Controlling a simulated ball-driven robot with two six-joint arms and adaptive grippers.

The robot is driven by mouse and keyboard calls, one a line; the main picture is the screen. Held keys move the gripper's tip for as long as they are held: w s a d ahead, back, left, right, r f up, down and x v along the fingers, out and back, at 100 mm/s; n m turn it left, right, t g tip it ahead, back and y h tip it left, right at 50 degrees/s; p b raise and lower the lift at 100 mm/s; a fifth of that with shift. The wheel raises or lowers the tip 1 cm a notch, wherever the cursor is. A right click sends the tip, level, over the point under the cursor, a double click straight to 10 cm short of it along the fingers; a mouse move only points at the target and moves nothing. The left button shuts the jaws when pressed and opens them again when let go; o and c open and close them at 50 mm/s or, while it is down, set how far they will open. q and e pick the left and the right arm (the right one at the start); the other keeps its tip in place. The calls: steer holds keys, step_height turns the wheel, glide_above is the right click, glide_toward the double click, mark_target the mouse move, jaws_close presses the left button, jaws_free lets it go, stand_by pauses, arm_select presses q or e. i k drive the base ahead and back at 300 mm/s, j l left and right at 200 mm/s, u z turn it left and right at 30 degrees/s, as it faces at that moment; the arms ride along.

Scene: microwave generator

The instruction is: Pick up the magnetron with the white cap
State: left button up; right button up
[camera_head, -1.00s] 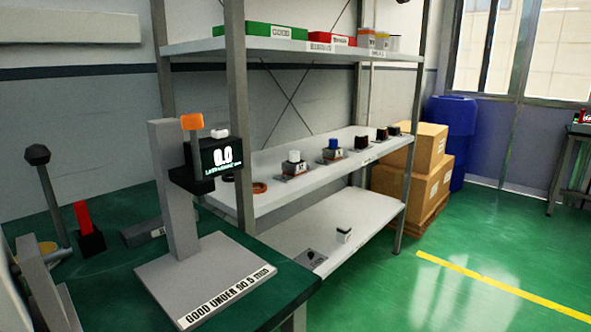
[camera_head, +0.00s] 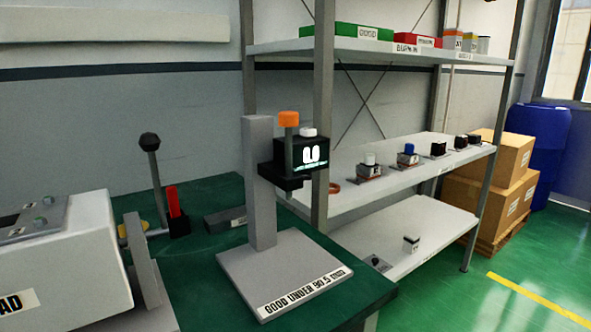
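A magnetron with a white cap (camera_head: 369,160) stands on the middle shelf, at the left of a row. One with a blue cap (camera_head: 408,150) stands to its right, and several dark-capped ones (camera_head: 460,143) stand further right. A small block with a white and black top (camera_head: 411,243) is on the lower shelf; its type is too small to tell. Neither of my grippers shows in the view.
A green bench (camera_head: 215,190) holds a grey gauge stand (camera_head: 260,190) with an orange knob and display, partly in front of the shelf (camera_head: 420,185). A white machine (camera_head: 60,265) is at left. Cardboard boxes (camera_head: 505,185) and a blue drum (camera_head: 540,150) stand right. The green floor (camera_head: 450,300) is open.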

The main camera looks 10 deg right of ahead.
mark_target(368, 172)
steer(key=i+l+u, duration=0.15)
steer(key=l+u, duration=0.15)
steer(key=u, duration=0.2)
steer(key=l+u, duration=0.35)
steer(key=u, duration=0.15)
steer(key=l+u, duration=0.85)
steer(key=u, duration=0.15)
